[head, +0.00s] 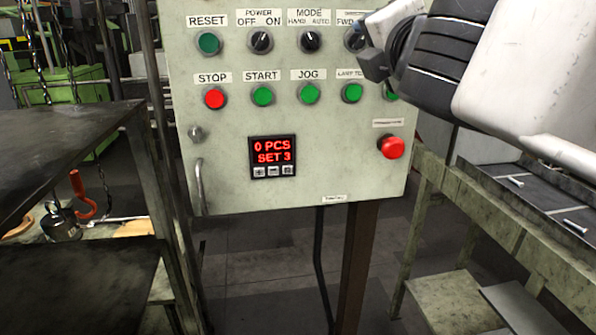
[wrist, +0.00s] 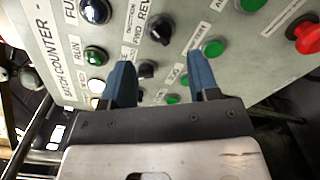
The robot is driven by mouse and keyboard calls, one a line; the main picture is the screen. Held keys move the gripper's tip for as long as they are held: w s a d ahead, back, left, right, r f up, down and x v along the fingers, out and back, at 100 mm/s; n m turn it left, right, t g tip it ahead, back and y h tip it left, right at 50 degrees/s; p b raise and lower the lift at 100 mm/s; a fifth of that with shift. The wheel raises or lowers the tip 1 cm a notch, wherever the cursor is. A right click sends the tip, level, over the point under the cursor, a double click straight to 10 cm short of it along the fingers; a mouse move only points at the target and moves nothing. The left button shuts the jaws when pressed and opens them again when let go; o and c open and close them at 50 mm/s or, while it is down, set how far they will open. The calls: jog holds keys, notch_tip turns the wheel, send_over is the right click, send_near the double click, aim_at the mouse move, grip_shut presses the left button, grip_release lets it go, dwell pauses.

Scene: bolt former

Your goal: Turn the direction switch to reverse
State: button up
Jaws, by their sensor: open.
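The direction switch (head: 352,40) is a black rotary knob under a label reading FWD, in the top row of the pale control panel. In the head view my gripper (head: 374,52) covers its right side and the rest of the label. In the wrist view the direction switch (wrist: 161,30) shows beside its FWD REV label, beyond my fingertips. My gripper (wrist: 163,72) is open, its two blue fingers apart with nothing held between them. The fingers are in front of the panel; whether they touch it is unclear. I cannot tell clearly which way the knob points.
The mode switch (head: 310,40) is left of the direction switch. Green buttons, such as the lamp test button (head: 352,92), sit below. A red mushroom button (head: 392,147) is at lower right. The display (head: 273,157) reads 0 PCS, SET 3. A metal table (head: 60,160) stands left.

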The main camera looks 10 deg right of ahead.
jog(key=shift+s, duration=0.8)
jog(key=shift+s, duration=0.25)
jog(key=w+d+f+m+g+h, duration=0.1)
jog(key=d+f+m+g+h, duration=0.15)
jog(key=f+m, duration=0.4)
jog(key=d+f+m+g+h, duration=0.2)
jog(key=f+m+g, duration=0.1)
jog(key=f+m, duration=0.4)
jog(key=s+a+f+m+g+y, duration=0.1)
jog(key=s+f+m+g, duration=0.1)
jog(key=f, duration=0.6)
jog(key=s+a+f+m+g+y, duration=0.1)
jog(key=s+f+m+g, duration=0.2)
jog(key=f, duration=0.6)
jog(key=shift+m+g, duration=1.05)
jog(key=shift+m, duration=0.5)
jog(key=shift+f+y, duration=0.15)
jog(key=shift+y, duration=0.1)
